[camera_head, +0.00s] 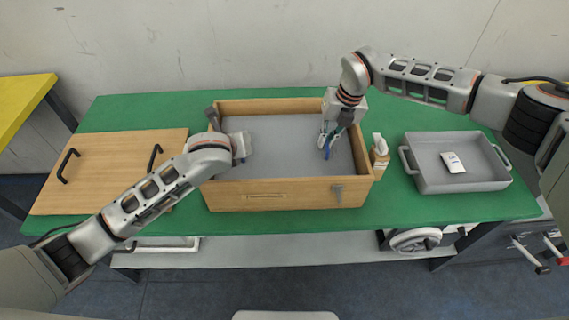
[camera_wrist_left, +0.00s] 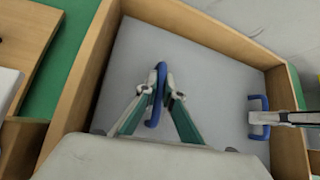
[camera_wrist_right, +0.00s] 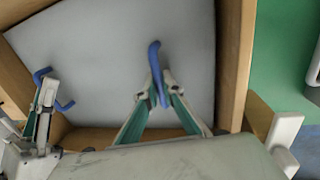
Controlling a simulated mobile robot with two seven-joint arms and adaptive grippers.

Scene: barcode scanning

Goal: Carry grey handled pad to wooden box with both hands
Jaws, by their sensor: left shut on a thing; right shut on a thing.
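The grey pad (camera_head: 285,145) lies flat inside the wooden box (camera_head: 290,198), filling most of its floor. It has blue handles. My left gripper (camera_wrist_left: 159,92) is shut on one blue handle (camera_wrist_left: 155,115), as its wrist view shows; in the head view my own wrist mostly hides it. My right gripper (camera_head: 327,144) is shut on the other handle, which shows blue in the right wrist view (camera_wrist_right: 155,60). Both grippers reach down inside the box walls. I cannot tell whether the pad touches the box floor.
A wooden board (camera_head: 110,165) with black handles lies left of the box. A grey tray (camera_head: 430,180) holding a small white packet (camera_head: 453,162) stands on the right. A small white-topped item (camera_head: 380,150) sits by the box's right wall. Green table (camera_head: 300,222) is clear in front.

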